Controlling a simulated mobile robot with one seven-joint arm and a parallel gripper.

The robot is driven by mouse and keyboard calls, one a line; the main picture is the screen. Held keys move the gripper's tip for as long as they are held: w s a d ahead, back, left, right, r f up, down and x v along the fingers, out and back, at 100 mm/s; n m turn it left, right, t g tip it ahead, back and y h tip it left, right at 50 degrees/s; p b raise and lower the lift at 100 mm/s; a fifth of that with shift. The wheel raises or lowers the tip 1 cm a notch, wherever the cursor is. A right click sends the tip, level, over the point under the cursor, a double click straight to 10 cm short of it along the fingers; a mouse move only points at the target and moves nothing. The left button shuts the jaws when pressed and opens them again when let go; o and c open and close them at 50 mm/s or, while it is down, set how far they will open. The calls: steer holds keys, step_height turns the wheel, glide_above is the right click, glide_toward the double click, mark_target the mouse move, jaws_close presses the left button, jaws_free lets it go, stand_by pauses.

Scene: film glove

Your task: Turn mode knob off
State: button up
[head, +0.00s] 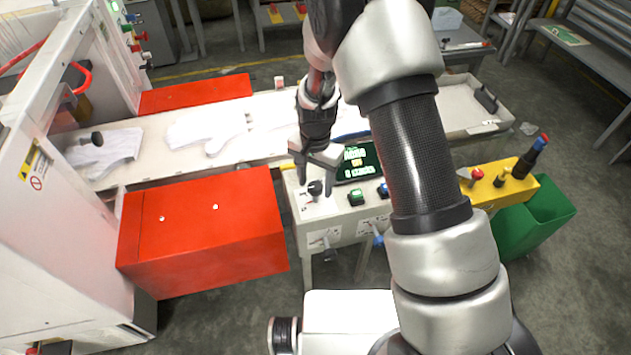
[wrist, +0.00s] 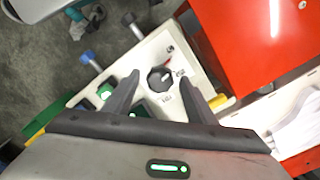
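The mode knob (head: 315,187) is a dark round knob on the white control panel, left of the screen in the head view. In the wrist view the knob (wrist: 160,78) has a pointer mark and small printed labels around it. My gripper (head: 315,181) points down at the panel just over the knob. In the wrist view my gripper (wrist: 163,84) is open, with one finger on each side of the knob and gaps between. I cannot tell how far the fingertips are above the panel. The printed labels are too small to read.
A red cabinet (head: 200,230) stands to the left. A yellow box (head: 500,185) with a red button and a green bin (head: 535,215) are at the right.

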step_height(320, 180, up, 17)
steer(key=shift+r+p, duration=0.2)
steer(key=shift+p, duration=0.25)
steer(key=shift+r, duration=0.1)
stand_by(0.4)
step_height(320, 180, up, 8)
steer(key=t+p, duration=0.1)
glide_above(315, 185)
steer(key=s+d, duration=0.2)
steer(key=d, duration=0.2)
steer(key=s+d+r+n+t+p, duration=0.35)
steer(key=s+d+r, duration=0.45)
steer(key=s+r, duration=0.4)
steer(key=s+d+r+n+t+p, duration=0.1)
steer(key=s+d+r+n, duration=0.1)
steer(key=s, duration=0.5)
steer(key=shift+s+d+r, duration=0.35)
steer(key=shift+d+r, duration=0.15)
steer(key=shift+d, duration=0.1)
